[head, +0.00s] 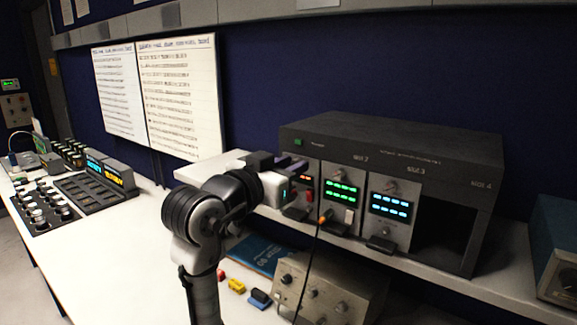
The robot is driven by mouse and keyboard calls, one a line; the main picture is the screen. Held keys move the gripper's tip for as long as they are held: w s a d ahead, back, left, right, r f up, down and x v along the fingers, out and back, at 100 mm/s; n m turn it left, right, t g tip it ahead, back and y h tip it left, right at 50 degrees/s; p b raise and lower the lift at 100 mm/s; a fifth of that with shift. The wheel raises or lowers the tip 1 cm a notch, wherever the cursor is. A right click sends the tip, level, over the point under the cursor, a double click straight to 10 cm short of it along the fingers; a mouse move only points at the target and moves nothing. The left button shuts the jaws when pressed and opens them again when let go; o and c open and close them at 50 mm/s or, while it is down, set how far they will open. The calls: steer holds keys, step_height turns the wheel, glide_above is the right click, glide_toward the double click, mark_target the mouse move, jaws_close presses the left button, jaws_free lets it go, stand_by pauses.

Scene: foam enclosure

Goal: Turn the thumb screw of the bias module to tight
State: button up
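A dark equipment rack (400,148) stands on the shelf with display modules in its slots. The middle module (341,189) has a green display, and the right module (390,206) has a cyan display. Small round knobs or screws sit above and below the displays. I cannot read which module is the bias module, nor tell how tight any screw is. My gripper (291,164) is at the rack's left front, by the left module. Its fingertips are dark and small; their opening and any contact are unclear.
The rack's rightmost slot (443,235) is empty and dark. A blue-grey box (555,250) stands at the right end of the shelf (470,285). Below are a knobbed instrument (325,290), a blue booklet (258,252) and small coloured blocks (237,286). The bench (120,245) is clear at left centre.

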jaws_close()
steer(key=shift+f+m+b, duration=0.1)
steer(key=shift+m+b, duration=0.2)
steer(key=shift+b, duration=0.15)
steer(key=shift+m+b, duration=6.8)
steer(key=shift+m, duration=7.9)
